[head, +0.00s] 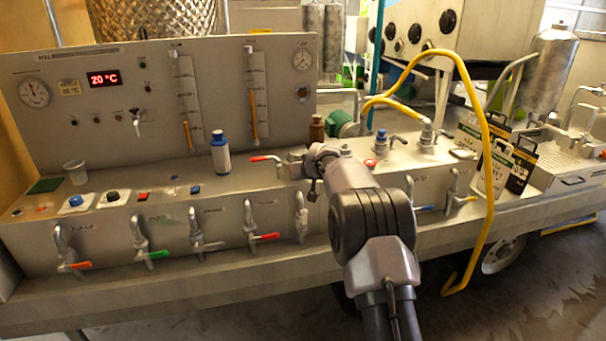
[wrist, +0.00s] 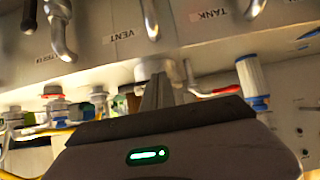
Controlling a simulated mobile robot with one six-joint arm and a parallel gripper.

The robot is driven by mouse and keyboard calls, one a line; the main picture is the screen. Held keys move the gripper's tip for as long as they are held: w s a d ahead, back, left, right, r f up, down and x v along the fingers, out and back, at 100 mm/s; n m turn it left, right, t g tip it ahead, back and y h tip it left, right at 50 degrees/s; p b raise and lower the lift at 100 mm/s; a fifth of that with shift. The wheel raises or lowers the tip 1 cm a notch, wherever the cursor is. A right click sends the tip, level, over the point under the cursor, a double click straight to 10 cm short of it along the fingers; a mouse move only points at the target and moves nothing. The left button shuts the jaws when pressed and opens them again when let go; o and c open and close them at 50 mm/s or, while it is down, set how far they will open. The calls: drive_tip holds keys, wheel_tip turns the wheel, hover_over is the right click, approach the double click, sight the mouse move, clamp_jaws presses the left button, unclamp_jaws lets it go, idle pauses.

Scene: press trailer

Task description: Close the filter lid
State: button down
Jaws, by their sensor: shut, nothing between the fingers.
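My gripper (head: 308,170) is over the middle of the console top, beside a valve with a red handle (head: 264,158). In the wrist view its fingers (wrist: 157,88) are together and empty. Their tips are close to a short grey cylindrical fitting (wrist: 153,68); I cannot tell whether they touch it. The red-handled valve (wrist: 214,92) is just right of the fingers there. I cannot clearly pick out the filter lid; the fitting at the fingertips may belong to the filter, and my arm covers part of this area in the head view.
A blue-capped bottle (head: 220,152) stands left of the gripper, and a brown bottle (head: 317,128) is behind it. Several taps line the front panel (head: 180,222). A yellow hose (head: 484,150) arches at the right. Black and white cards (head: 500,165) stand beyond it.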

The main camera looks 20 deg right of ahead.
drive_tip(key=s+f+b, duration=0.1)
drive_tip(key=s+b, duration=0.3)
drive_tip(key=s, duration=0.5)
drive_tip(key=s+a+r+g+y, duration=0.1)
drive_tip(key=s+a+r, duration=0.2)
drive_tip(key=s, duration=0.5)
drive_tip(key=s+a+r+m+y, duration=0.1)
drive_tip(key=s+a+r, duration=0.3)
drive_tip(key=s, duration=0.5)
drive_tip(key=s+a+r+g, duration=0.1)
drive_tip(key=s+a+r, duration=0.2)
drive_tip(key=s, duration=0.5)
drive_tip(key=s+f+m+g, duration=0.1)
drive_tip(key=s+f, duration=0.2)
drive_tip(key=s, duration=0.8)
drive_tip(key=s+a+f+m+g, duration=0.1)
drive_tip(key=s+f+m+g, duration=0.1)
drive_tip(key=s, duration=1)
drive_tip(key=shift+a+f, duration=0.3)
drive_tip(key=shift+f, duration=0.5)
drive_tip(key=shift+r+p, duration=0.15)
drive_tip(key=shift+p, duration=0.2)
